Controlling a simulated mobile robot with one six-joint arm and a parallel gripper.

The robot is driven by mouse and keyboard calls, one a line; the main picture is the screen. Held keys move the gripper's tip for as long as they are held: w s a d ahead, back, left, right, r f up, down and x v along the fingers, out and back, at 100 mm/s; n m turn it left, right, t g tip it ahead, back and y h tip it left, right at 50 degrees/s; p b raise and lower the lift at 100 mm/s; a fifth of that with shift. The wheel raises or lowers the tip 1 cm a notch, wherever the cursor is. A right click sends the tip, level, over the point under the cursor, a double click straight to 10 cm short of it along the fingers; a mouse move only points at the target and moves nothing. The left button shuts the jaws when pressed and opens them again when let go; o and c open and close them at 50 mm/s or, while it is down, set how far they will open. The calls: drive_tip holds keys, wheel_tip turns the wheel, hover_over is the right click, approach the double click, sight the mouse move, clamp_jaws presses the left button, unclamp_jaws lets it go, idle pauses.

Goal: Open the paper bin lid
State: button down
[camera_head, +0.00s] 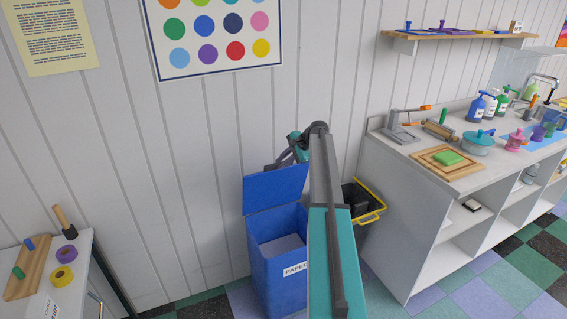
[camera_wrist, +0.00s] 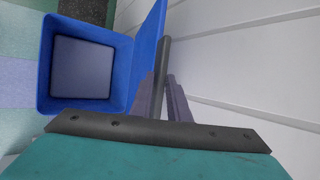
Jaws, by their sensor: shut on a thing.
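The blue paper bin (camera_head: 266,278), with a PAPER label on its front, stands on the floor by the wall. Its blue lid (camera_head: 272,190) is raised to about upright at the back, leaving the bin's mouth open. In the wrist view the open bin (camera_wrist: 116,75) shows a pale grey inside, and the lid (camera_wrist: 150,38) stands edge-on beside it. My gripper (camera_head: 284,158) is at the lid's top edge, partly hidden by the lid. In the wrist view its fingers (camera_wrist: 160,80) are shut on a dark grey bar (camera_wrist: 164,50), apparently the lid's handle.
A dark bin with a yellow rim (camera_head: 372,216) stands right of the paper bin, partly behind my arm. A white counter (camera_head: 400,240) with several items is further right. A small table (camera_head: 80,262) is at the left. The wall is close behind the lid.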

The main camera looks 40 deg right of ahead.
drive_tip(key=c, duration=1.8)
unclamp_jaws()
drive_tip(key=shift+d, duration=0.15)
drive_tip(key=shift+s, duration=0.1)
drive_tip(key=b+v, duration=0.3)
drive_tip(key=v, duration=1)
drive_tip(key=shift+r, duration=0.35)
drive_tip(key=shift+s, duration=0.15)
